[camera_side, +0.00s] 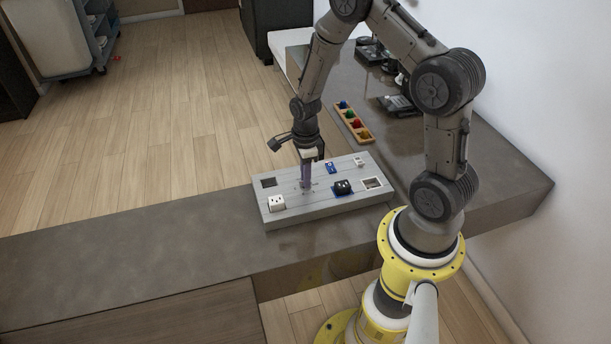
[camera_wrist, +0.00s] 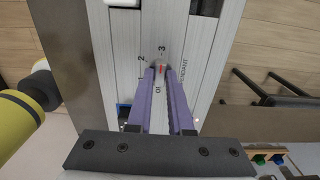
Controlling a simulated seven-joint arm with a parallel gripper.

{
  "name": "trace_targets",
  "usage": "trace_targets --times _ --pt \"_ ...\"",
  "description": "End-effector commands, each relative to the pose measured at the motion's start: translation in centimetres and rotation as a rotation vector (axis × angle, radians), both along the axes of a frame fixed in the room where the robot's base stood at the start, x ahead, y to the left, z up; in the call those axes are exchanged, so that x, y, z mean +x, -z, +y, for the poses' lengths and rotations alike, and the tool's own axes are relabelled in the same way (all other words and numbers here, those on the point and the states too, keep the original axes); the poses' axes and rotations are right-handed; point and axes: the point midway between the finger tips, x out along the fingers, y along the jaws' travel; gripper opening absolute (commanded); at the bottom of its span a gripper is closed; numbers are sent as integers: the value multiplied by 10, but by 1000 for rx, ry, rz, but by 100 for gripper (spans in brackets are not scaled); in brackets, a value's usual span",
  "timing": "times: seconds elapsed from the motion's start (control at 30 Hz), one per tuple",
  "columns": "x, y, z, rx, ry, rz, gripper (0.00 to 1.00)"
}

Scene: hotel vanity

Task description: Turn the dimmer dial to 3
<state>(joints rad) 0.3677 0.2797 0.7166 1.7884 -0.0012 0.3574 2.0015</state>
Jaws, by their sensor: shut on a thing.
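The dimmer dial (camera_wrist: 160,68) is a small grey knob with a red pointer mark, on the light grey panel (camera_side: 330,203). In the wrist view, printed numbers surround it, with 2 at its upper left and 3 just above it. The red mark points up, toward the 3. My gripper (camera_wrist: 161,74) has its purple fingers shut on the dial, one on each side. In the side view my gripper (camera_side: 305,183) reaches down to the panel and its fingers mostly hide the dial.
The panel also carries a white socket (camera_side: 277,203), a black part on a blue base (camera_side: 343,188), a small blue part (camera_side: 330,168) and a square frame (camera_side: 372,183). A wooden rack with coloured pieces (camera_side: 352,121) lies behind it. The counter left of the panel is clear.

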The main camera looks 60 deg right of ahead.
Motion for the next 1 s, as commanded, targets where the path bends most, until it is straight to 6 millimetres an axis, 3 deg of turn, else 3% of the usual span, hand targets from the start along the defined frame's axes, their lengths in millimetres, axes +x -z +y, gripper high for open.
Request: trace_targets --times 0.3,0.33,0.5,0.83,1.0 --pt "1 -1 1 1 6 -1 0" --pt "1 -1 1 1 6 -1 20" --pt "0 -1 0 1 5 -1 49" --pt "1 -3 0 0 3 -1 49" --pt "2 -22 -1 -2 3 -6 49"
